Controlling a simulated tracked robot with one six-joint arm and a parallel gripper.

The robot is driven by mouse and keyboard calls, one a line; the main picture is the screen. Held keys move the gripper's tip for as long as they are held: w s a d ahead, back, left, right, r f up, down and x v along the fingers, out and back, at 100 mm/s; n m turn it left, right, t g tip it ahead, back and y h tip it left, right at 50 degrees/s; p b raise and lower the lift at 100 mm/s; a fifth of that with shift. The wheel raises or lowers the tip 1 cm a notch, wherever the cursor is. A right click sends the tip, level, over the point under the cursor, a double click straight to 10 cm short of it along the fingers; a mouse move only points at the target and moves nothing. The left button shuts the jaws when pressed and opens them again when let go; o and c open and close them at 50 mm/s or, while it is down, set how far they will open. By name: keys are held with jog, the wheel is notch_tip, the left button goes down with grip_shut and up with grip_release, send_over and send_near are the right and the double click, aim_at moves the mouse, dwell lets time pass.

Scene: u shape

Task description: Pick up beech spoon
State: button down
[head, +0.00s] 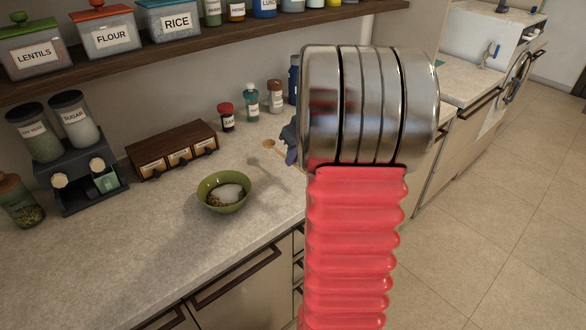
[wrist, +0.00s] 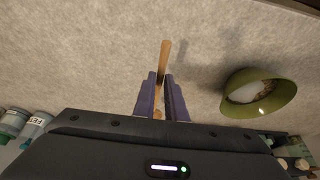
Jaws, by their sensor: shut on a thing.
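The beech spoon (wrist: 164,62) is a light wooden stick in the wrist view, running between the two purple fingers of my gripper (wrist: 161,95). My gripper is shut on it. In the head view the round end of the spoon (head: 269,144) shows just left of my gripper (head: 289,150), over the counter. My metal and red arm hides most of the gripper and the rest of the spoon there. Whether the spoon touches the counter I cannot tell.
A green bowl (head: 224,192) with white and dark contents stands on the counter, left of my arm. It also shows in the wrist view (wrist: 258,95). A wooden drawer box (head: 172,150), small jars (head: 251,101) and a dispenser (head: 75,150) stand along the wall. The front counter is clear.

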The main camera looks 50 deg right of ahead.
jog(key=shift+r, duration=1.7)
jog(key=shift+s, duration=0.15)
